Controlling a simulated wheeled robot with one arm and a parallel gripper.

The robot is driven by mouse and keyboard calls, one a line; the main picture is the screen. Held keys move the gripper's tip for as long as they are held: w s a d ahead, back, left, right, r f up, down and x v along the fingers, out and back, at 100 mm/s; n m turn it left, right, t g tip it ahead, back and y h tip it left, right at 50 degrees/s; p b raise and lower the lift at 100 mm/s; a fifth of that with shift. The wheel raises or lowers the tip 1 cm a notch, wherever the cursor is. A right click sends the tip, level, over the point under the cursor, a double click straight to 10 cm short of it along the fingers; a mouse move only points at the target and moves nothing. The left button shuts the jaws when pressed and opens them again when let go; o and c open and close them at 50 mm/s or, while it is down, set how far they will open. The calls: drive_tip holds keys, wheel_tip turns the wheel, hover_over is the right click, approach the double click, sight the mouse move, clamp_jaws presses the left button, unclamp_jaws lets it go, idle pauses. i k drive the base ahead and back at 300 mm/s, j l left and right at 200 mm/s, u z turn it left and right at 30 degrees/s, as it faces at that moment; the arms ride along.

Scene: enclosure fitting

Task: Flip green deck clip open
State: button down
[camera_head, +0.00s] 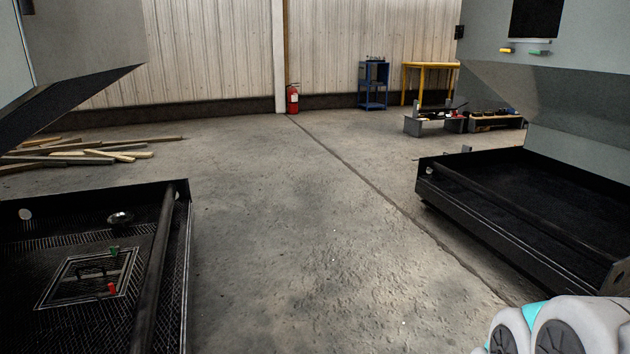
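A small green clip (115,252) sits at the far edge of a square framed hatch (62,287) in the black, mesh-floored deck (40,220) at the lower left. A red clip (112,288) sits at the hatch's near right, and a dark handle (90,270) lies between them. The green clip is too small to tell whether it is open or shut. Another green piece (538,52) and a yellow piece (505,50) are on the grey enclosure at the upper right. My gripper is not in view; part of my white and teal arm shows at the lower right.
A black bar (155,265) runs along the left deck's right side. A second black tray (520,200) stands at the right. Loose planks (90,152) lie at the left. A fire extinguisher (292,98) stands at the back wall. The concrete floor between the trays is clear.

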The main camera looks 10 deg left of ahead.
sight(114, 252)
drive_tip(key=i+j+u, duration=0.1)
drive_tip(key=i+u, duration=0.15)
drive_tip(key=i, duration=0.45)
drive_tip(key=i+u, duration=0.2)
drive_tip(key=i, duration=0.5)
drive_tip(key=i+l+u, duration=0.25)
drive_tip(key=i, duration=0.45)
drive_tip(key=i+j+u, duration=0.1)
drive_tip(key=i+u, duration=0.2)
drive_tip(key=i, duration=0.25)
drive_tip(key=i+l+u, duration=0.1)
drive_tip(key=i+u, duration=0.25)
drive_tip(key=i, duration=0.2)
drive_tip(key=i+l+u, duration=0.3)
drive_tip(key=i, duration=0.25)
drive_tip(key=i+j+u, duration=0.55)
drive_tip(key=i, duration=0.2)
